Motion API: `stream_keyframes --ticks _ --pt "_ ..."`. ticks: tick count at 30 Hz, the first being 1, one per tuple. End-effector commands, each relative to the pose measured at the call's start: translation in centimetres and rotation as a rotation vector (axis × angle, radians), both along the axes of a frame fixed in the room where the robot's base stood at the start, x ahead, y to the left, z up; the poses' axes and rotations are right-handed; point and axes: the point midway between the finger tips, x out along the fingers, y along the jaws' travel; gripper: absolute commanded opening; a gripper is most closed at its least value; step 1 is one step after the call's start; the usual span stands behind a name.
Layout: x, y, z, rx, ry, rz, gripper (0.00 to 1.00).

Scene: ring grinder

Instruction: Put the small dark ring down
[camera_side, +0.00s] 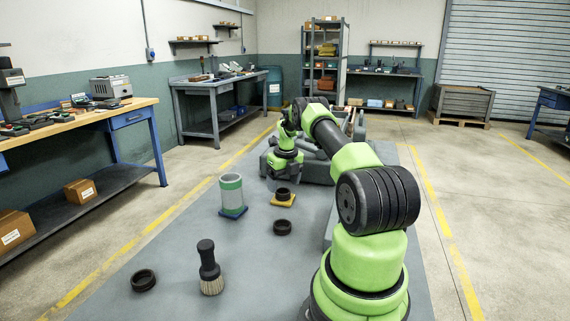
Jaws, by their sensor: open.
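Three dark rings are in view, and I cannot tell for sure which is the small one. One dark ring (283,193) is on a yellow square pad (282,203). A second dark ring (283,228) lies flat on the grey table, in front of the pad. A third dark ring (144,281) lies at the front left. My gripper (284,172) is at the far end of my green arm, behind the yellow pad in the picture. It is open, small and partly lost against dark parts; no ring shows in it.
A grey cylinder with a green band (231,191) stands on a blue pad (233,213) left of the yellow pad. A brush with a black handle (208,260) stands upright at the front. A grey machine (318,170) is behind. The table (180,245) is clear between these.

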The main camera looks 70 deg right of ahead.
Motion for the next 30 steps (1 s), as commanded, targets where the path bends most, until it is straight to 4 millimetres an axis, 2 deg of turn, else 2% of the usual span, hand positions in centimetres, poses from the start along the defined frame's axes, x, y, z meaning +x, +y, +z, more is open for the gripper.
stream_keyframes --ticks 3,9,16,19,23,27,30 --pt "-0.2 0.1 2.9 -0.005 -0.002 0.0 0.74" --pt "-0.7 0.5 7.0 -0.004 -0.002 0.0 0.74" --pt "-0.7 0.9 9.5 -0.004 -0.002 0.017 0.74" --pt "0.7 2.2 11.5 -0.026 -0.008 0.132 0.74" --pt "3.9 6.8 16.2 -0.097 -0.028 0.488 0.74" --pt "6.4 14.6 21.9 -0.217 -0.05 1.01 0.74" --pt "6.4 20.5 25.1 -0.318 -0.064 1.38 0.74"
